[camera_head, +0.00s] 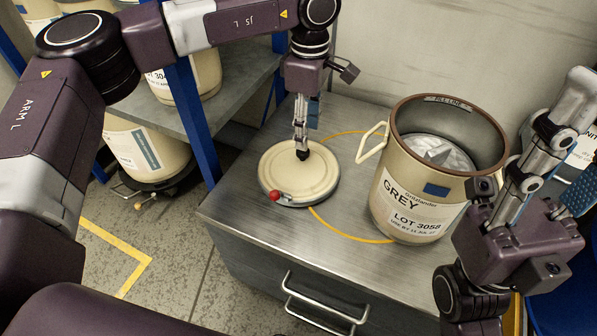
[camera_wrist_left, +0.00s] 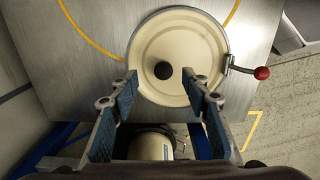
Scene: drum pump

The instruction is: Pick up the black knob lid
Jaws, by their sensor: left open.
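The lid (camera_head: 275,175) is a round cream disc with a black knob at its centre, lying flat on the metal worktop. A lever with a red ball sticks out from its rim. In the left wrist view the lid (camera_wrist_left: 205,72) fills the upper middle, and the black knob (camera_wrist_left: 163,70) shows just beyond the fingertips. My left gripper (camera_head: 302,152) points down over the lid's centre, and its tips largely hide the knob in the head view. In the left wrist view the left gripper (camera_wrist_left: 164,88) is open, with the knob between the finger lines. My right gripper (camera_head: 528,150) is at the right, beside the drum.
An open cream drum (camera_head: 410,205) labelled GREY stands right of the lid, with silvery material inside. A yellow ring (camera_head: 340,232) is marked on the worktop (camera_head: 240,215). A blue-framed shelf (camera_head: 190,115) with more drums stands at the left.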

